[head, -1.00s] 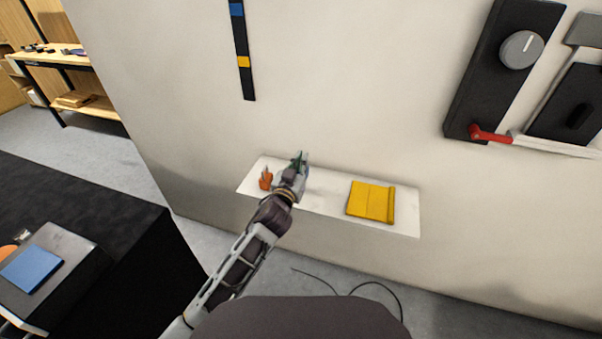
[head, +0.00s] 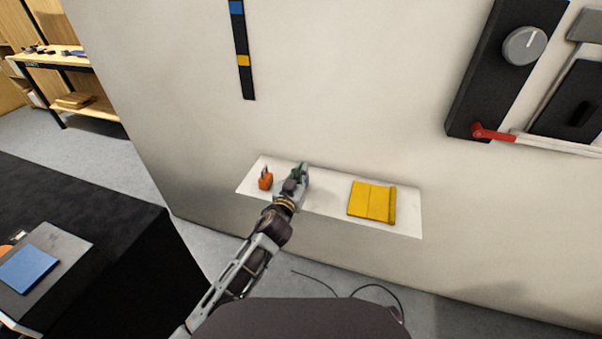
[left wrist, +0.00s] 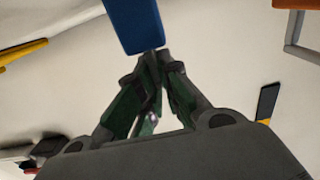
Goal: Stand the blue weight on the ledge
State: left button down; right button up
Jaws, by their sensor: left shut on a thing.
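The blue weight (left wrist: 135,24) is a blue block at the top of the left wrist view, at the tips of my left gripper (left wrist: 158,55), whose fingers are closed together on it. In the head view my left gripper (head: 300,172) is over the white ledge (head: 328,204), between an orange padlock-like thing and a yellow thing. The blue weight is mostly hidden there by the gripper. I cannot tell whether its bottom touches the ledge. My right gripper is not in view.
The orange padlock-like thing (head: 265,181) stands close to the left of the gripper. The folded yellow thing (head: 371,202) lies to the right, with bare ledge between. A wall rises behind the ledge. A black table (head: 90,225) is at left.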

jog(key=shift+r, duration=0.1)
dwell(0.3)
pick_arm(q)
jog(key=c, duration=1.6)
grip_release()
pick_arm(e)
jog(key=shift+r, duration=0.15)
